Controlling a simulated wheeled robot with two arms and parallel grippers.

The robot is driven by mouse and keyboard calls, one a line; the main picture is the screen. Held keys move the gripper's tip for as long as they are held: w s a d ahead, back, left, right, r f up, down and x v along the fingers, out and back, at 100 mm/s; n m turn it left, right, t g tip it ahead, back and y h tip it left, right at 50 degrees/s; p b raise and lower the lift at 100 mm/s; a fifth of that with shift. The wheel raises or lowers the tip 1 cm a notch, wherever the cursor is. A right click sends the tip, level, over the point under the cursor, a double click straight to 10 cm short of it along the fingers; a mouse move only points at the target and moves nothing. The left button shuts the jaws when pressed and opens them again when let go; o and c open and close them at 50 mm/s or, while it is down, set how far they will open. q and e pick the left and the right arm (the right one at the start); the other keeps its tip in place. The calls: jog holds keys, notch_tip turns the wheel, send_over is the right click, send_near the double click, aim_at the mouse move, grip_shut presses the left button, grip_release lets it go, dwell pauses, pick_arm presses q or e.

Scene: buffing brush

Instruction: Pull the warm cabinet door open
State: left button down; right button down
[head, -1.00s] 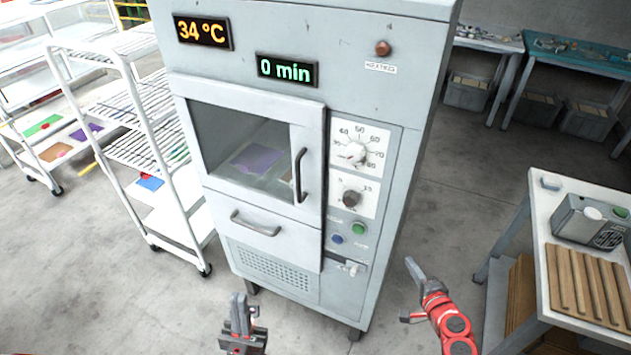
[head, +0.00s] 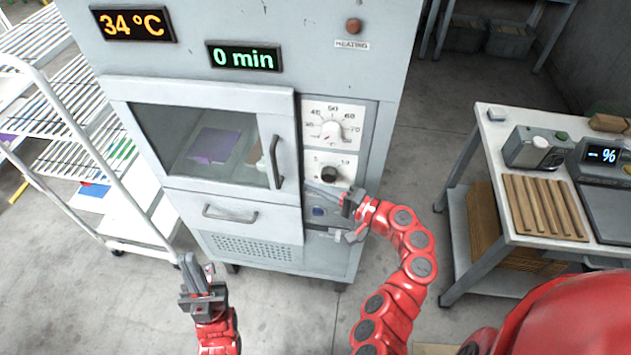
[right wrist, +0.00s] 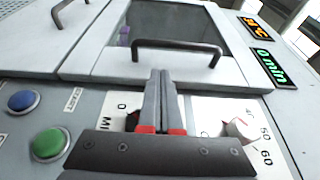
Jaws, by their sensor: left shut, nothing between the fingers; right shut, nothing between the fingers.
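The warm cabinet (head: 240,20) stands in the middle of the head view. Its windowed door (head: 200,93) looks shut, with a purple piece visible inside. The door's dark upright bar handle (head: 277,162) is at its right edge, and it crosses the right wrist view (right wrist: 178,46). My right gripper (head: 312,188) is shut and empty in front of the control panel, just right of and below the handle. Its fingers (right wrist: 160,75) point at the handle in the wrist view; contact cannot be told. My left gripper (head: 187,262) is shut and empty, low in front of the cabinet.
A drawer handle (head: 230,214) lies below the door. Dials (head: 330,130) and buttons sit by my right gripper. A white wire rack (head: 75,150) stands left. A table (head: 490,150) with devices and wooden strips stands right.

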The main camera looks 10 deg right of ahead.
aim_at(292, 177)
jog(key=p+x, duration=0.1)
jog(key=x, duration=0.4)
jog(key=shift+a+p, duration=0.2)
jog(key=shift+p, duration=0.2)
jog(key=shift+w+a, duration=0.4)
jog(key=shift+w, duration=0.05)
jog(key=shift+f, duration=0.1)
jog(key=shift+a, duration=0.1)
